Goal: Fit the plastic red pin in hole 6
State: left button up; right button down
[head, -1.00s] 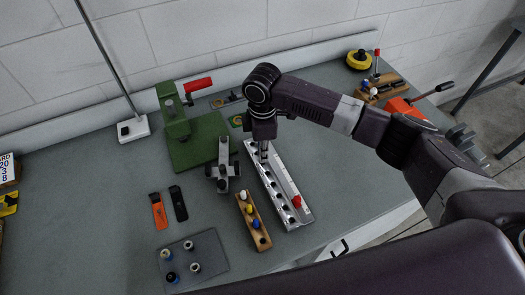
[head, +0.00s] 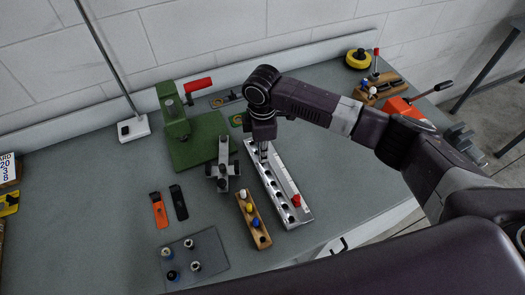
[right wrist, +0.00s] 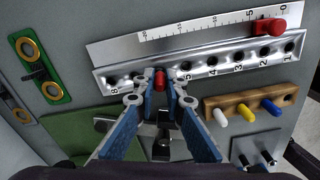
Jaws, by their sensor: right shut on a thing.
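My right gripper (head: 264,155) points down over the metal rail (head: 280,197) in the head view. In the right wrist view its fingers (right wrist: 161,82) are shut on the red pin (right wrist: 160,80). The pin is in line with the row of numbered holes, between the label 5 (right wrist: 187,77) and the label 8 (right wrist: 113,88), about where hole 6 lies. The fingers and pin cover that hole and its label, so I cannot tell how deep the pin sits. My left gripper is not in view.
A wooden rack (head: 250,211) with white, yellow and blue pins stands beside the rail. A red slider (right wrist: 265,26) sits on the rail's scale. A green press (head: 190,140) and a grey fixture (head: 222,170) stand to the left.

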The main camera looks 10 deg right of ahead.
jog(key=shift+f+b, duration=0.3)
jog(key=shift+f, duration=0.6)
jog(key=c, duration=1.9)
grip_release()
jog(key=shift+r, duration=0.15)
notch_tip(320, 180, up, 12)
jog(key=shift+f, duration=0.15)
